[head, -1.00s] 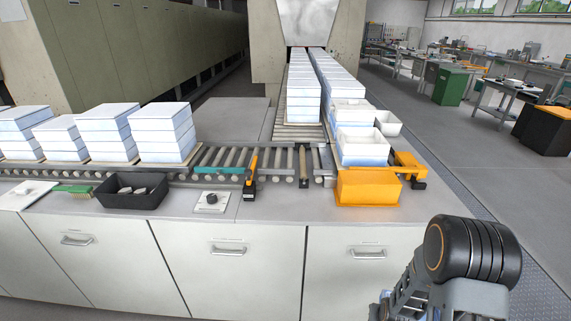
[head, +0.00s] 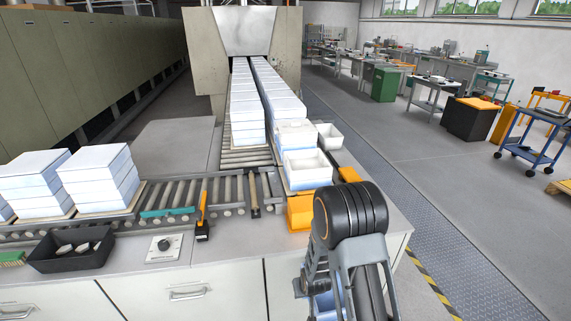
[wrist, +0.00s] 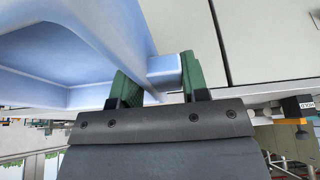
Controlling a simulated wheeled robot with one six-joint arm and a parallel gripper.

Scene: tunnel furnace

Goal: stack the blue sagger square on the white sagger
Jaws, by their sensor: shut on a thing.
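The blue sagger (wrist: 80,50) fills the upper left of the wrist view, seen close and tilted. My gripper (wrist: 158,78) is shut on one of its walls, with a green finger pad on either side. In the head view a bit of the blue sagger (head: 323,305) shows low beside my arm, which hides the rest and my gripper. An open white sagger (head: 308,161) tops the near stack at the end of the right conveyor row. Another open pale sagger (head: 329,137) stands just right of that row. I cannot tell which one the task means.
An orange block (head: 299,212) sits in front of the near stack, with another orange part (head: 348,174) to its right. A black tray (head: 72,249), a dial box (head: 164,248) and an orange-handled tool (head: 202,218) lie along the counter.

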